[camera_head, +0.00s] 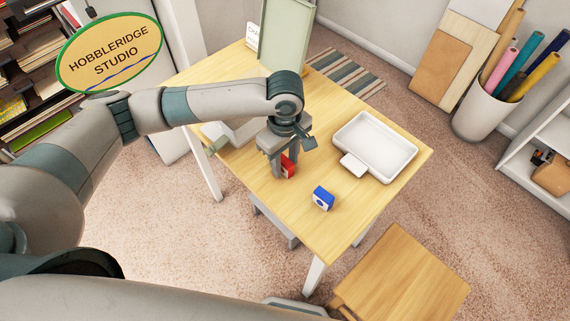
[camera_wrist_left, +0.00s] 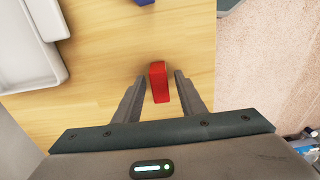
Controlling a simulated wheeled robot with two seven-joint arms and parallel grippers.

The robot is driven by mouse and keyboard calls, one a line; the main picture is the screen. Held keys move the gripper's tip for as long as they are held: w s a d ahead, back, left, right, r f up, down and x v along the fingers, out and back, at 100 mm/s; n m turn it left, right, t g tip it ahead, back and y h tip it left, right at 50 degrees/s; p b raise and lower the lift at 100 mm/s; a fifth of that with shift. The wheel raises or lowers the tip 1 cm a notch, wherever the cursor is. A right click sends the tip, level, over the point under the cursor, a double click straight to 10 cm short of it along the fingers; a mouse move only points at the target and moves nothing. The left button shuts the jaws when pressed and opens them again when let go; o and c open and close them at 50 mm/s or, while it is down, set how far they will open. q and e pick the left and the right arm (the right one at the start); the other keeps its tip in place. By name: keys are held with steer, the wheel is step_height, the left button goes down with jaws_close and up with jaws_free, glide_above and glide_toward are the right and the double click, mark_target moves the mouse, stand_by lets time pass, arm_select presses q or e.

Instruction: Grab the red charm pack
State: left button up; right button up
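The red charm pack (camera_head: 288,166) stands on the wooden table (camera_head: 232,171), partly hidden behind my left gripper (camera_head: 284,173) in the head view. In the left wrist view the red pack (camera_wrist_left: 159,83) is between the two fingers of the left gripper (camera_wrist_left: 160,77). The fingers are apart, with a narrow gap showing on each side of the pack. A blue pack (camera_head: 323,198) with a pale front stands nearer the table's front edge. My right gripper is not in view.
A white tray (camera_head: 377,146) lies on the right part of the table, with a small white block (camera_head: 353,165) at its near edge. A pale green panel (camera_head: 286,34) stands at the back. A wooden stool (camera_head: 405,278) is at the front right.

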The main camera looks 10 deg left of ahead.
mark_target(287, 162)
arm_select(q)
jaws_close()
steer(key=shift+r, duration=0.1)
steer(key=shift+r, duration=0.4)
steer(key=r+b, duration=0.1)
steer(key=r, duration=0.2)
steer(key=shift+s+d+r+b, duration=0.1)
steer(key=shift+d+r+b, duration=0.05)
steer(key=shift+d+b, duration=0.2)
steer(key=s+d+r+b, duration=0.2)
steer(key=s+d+r, duration=0.2)
steer(key=d, duration=0.6)
step_height(287, 162, up, 3)
steer(key=shift+f, duration=0.1)
steer(key=shift+s, duration=0.1)
